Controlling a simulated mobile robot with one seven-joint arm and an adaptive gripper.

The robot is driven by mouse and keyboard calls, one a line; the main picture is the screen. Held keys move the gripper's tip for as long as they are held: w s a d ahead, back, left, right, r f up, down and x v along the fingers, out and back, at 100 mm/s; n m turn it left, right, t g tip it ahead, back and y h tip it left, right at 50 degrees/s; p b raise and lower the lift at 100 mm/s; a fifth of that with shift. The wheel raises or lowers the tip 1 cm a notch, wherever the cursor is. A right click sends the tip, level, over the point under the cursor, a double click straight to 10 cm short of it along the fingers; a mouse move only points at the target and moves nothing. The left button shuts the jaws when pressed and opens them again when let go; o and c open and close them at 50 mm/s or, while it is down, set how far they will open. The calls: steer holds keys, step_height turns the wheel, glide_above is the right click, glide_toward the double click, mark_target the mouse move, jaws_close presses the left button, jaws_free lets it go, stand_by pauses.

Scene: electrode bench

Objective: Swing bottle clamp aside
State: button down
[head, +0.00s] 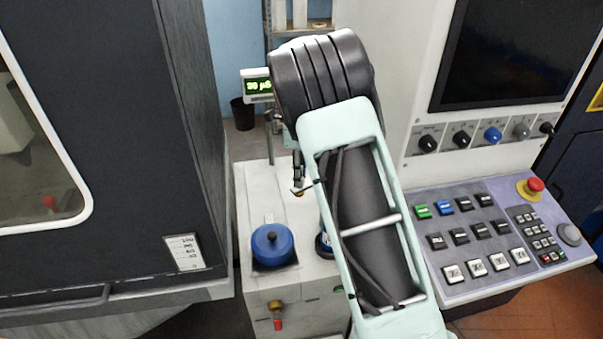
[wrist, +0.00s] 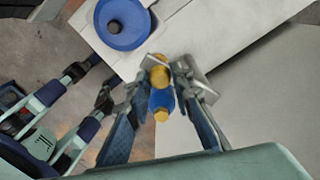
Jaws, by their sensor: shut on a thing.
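My gripper (wrist: 162,78) points down over the white bench, its two fingers shut around a small yellow-and-blue piece (wrist: 161,100). This piece sits at a thin metal plate and appears to be part of the bottle clamp; the clamp's full shape is hidden by the fingers. In the head view my gripper (head: 298,178) is small and partly behind my arm, with a yellow spot just below it. A blue item (head: 323,243) is mostly hidden behind my arm; I cannot tell if it is the bottle.
A blue round pot with a dark knob (head: 272,246) stands left of my arm; it also shows in the wrist view (wrist: 122,38). A red-handled valve (head: 278,322) is on the bench front. A dark cabinet (head: 120,150) and a button panel (head: 480,275) flank the bench.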

steer(key=shift+w+a+r+m+p, duration=0.1)
steer(key=shift+w+a+m+p, duration=0.05)
steer(key=shift+w+m+p, duration=0.45)
steer(key=shift+w+a+r+m+p, duration=0.15)
steer(key=shift+w+m+p, duration=0.25)
steer(key=shift+m, duration=0.3)
steer(key=shift+f, duration=0.1)
steer(key=c, duration=1.7)
jaws_free()
steer(key=shift+f, duration=0.1)
step_height(320, 180, up, 12)
steer(key=shift+r, duration=0.1)
steer(key=shift+s, duration=0.15)
